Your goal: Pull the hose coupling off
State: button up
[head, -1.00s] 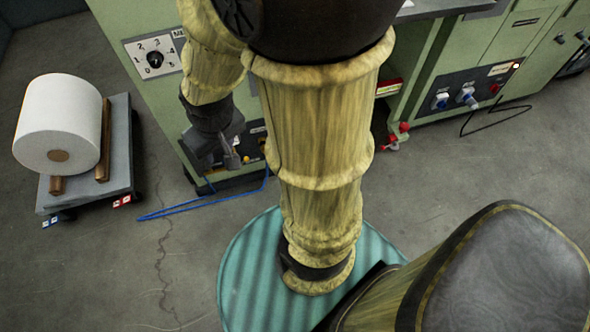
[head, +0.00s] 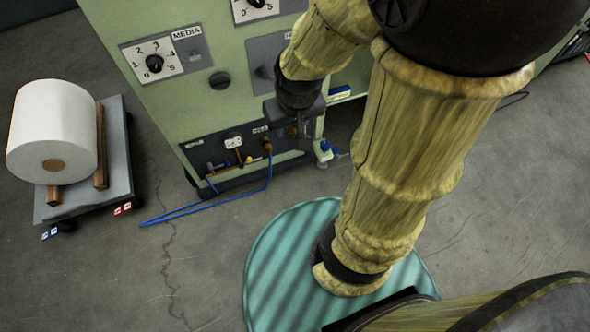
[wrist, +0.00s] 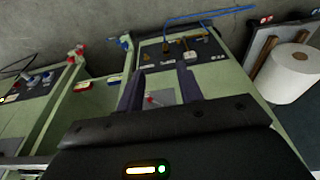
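A blue hose (head: 205,203) lies in a loop on the floor and rises to a dark panel low on the green cabinet. Its upper end meets a small brass coupling (head: 267,148) on that panel's right side. The coupling appears attached there. The hose also shows at the top of the wrist view (wrist: 210,15). My gripper (head: 299,128) is in front of the cabinet, right of the coupling and apart from it. In the wrist view my gripper (wrist: 160,88) has its two dark fingers spread, with nothing held between them.
A blue-handled valve (head: 326,150) stands at the cabinet's right corner. A MEDIA dial (head: 154,63) is above. A cart (head: 121,160) carries a white roll (head: 53,130) at left.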

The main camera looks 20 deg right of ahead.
jog(key=shift+d, duration=0.2)
jog(key=shift+o, duration=2.2)
jog(key=shift+w+f, duration=0.1)
jog(key=shift+f, duration=0.2)
jog(key=w+d+f+t+b, duration=0.15)
jog(key=w+f+b, duration=0.3)
jog(key=f, duration=0.45)
jog(key=w+a+f+t+b, duration=0.1)
jog(key=w+f+t+b, duration=0.1)
jog(key=w+f+b, duration=0.35)
jog(key=w+d+f+t+b, duration=0.1)
jog(key=w+f+t+b, duration=0.1)
jog(key=f+b, duration=0.65)
notch_tip(320, 180, down, 26)
jog(key=w+m+t+y+b, duration=0.1)
jog(key=t+b, duration=0.5)
jog(key=b, duration=0.8)
jog(key=shift+w+d+f+m+t, duration=0.15)
jog(key=shift+w+d+m+t, duration=0.15)
jog(key=shift+w+m, duration=0.6)
jog(key=shift+s+a+y, duration=0.15)
jog(key=shift+s+y, duration=0.1)
jog(key=shift+y, duration=0.05)
